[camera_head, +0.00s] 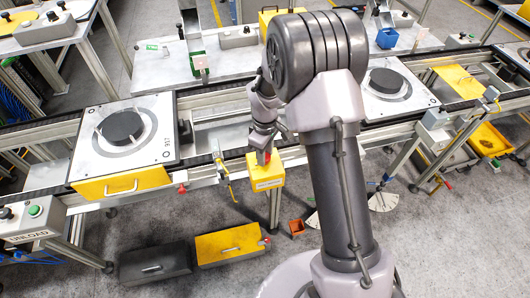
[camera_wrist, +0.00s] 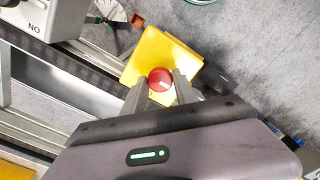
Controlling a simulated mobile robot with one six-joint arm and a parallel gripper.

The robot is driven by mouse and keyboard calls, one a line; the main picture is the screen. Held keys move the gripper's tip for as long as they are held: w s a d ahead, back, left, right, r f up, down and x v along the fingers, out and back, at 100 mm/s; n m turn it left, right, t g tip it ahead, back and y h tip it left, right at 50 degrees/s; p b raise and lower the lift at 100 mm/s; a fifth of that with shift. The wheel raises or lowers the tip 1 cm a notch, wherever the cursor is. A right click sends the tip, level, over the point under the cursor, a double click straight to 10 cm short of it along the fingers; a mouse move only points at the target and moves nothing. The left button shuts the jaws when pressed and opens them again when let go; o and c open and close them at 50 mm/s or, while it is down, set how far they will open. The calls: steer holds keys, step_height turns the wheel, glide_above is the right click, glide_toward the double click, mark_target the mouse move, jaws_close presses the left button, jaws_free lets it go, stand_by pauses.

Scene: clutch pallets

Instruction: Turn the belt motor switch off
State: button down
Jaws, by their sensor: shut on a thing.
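The belt motor switch is a yellow box (camera_head: 265,174) with a white label, mounted at the front of the conveyor frame. In the wrist view its yellow top (camera_wrist: 150,52) fills the upper middle. A round red knob (camera_wrist: 160,77) with a short pale mark, which points toward the lower right, sits on this box. My gripper (camera_head: 262,155) reaches down onto the box from above. In the wrist view my gripper (camera_wrist: 160,84) has one finger on each side of the knob and is shut on it. The knob is mostly hidden in the head view.
The conveyor (camera_head: 205,172) runs behind the switch, with a white pallet (camera_head: 93,158) at left and another (camera_head: 372,105) at right. A dark case (camera_head: 153,262) and a yellow case (camera_head: 230,243) lie on the floor. An UNLOAD button box (camera_head: 33,218) stands at lower left.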

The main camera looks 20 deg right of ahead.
stand_by(0.4)
steer(key=c, duration=1)
jaws_free()
steer(key=shift+o, duration=0.2)
step_height(320, 180, up, 18)
steer(key=p, duration=0.4)
steer(key=shift+f, duration=0.2)
steer(key=s+a+m+t+y+b, duration=0.1)
steer(key=s+m+b, duration=0.5)
steer(key=s, duration=0.6)
steer(key=s+a+m+t+y+b, duration=0.1)
steer(key=s+a+m+t+b, duration=0.1)
steer(key=s+m+t+b, duration=0.2)
steer(key=s+m+b, duration=0.3)
steer(key=s+b, duration=0.1)
steer(key=s, duration=0.4)
steer(key=shift+s+a+f+t+b, duration=0.2)
steer(key=shift+s+a+t+b, duration=0.1)
steer(key=shift+a+t+b, duration=0.1)
